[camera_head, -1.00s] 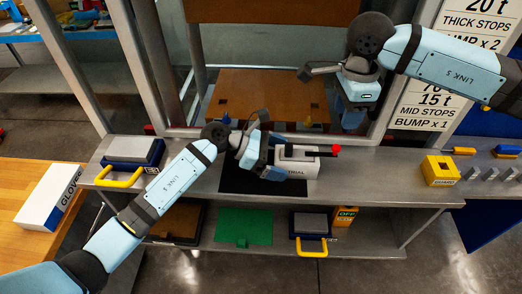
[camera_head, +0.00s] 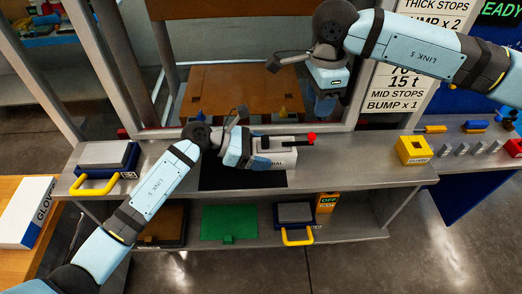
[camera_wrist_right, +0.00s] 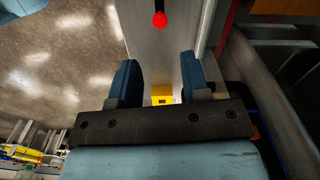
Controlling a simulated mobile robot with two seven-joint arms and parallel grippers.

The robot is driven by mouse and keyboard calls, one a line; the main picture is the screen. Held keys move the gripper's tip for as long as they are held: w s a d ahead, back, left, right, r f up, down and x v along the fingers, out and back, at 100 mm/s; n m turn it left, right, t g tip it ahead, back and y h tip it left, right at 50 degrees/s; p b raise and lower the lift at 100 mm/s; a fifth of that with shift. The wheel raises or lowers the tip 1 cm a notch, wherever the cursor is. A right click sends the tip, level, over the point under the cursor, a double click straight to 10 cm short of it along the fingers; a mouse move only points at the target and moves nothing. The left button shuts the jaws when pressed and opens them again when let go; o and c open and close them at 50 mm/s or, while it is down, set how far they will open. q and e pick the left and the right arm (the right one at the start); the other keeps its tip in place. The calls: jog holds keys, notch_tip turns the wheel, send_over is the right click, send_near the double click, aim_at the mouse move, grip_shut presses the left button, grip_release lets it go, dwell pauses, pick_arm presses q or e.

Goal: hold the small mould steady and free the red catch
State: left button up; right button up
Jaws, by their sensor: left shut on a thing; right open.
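The red catch (camera_head: 311,136) is a red knob on a dark bar at the mould's right end. It also shows in the right wrist view as a red ball (camera_wrist_right: 159,19), beyond the fingertips. My left gripper (camera_head: 250,152) is shut on the mould's left end. My right gripper (camera_head: 327,108) is open and empty, above and slightly right of the red catch. Its two blue fingers are apart in the wrist view (camera_wrist_right: 159,75).
A grey-topped tray with a yellow handle (camera_head: 104,157) stands on the bench at left. A yellow box (camera_head: 414,150) stands at right, with bare bench (camera_head: 360,165) between it and the mould. A metal frame post (camera_head: 364,90) rises behind the right gripper.

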aim_at(312, 134)
jog(key=shift+o, duration=0.5)
notch_tip(312, 134, down, 10)
jog(key=n, duration=0.7)
jog(key=shift+r, duration=0.1)
grip_shut()
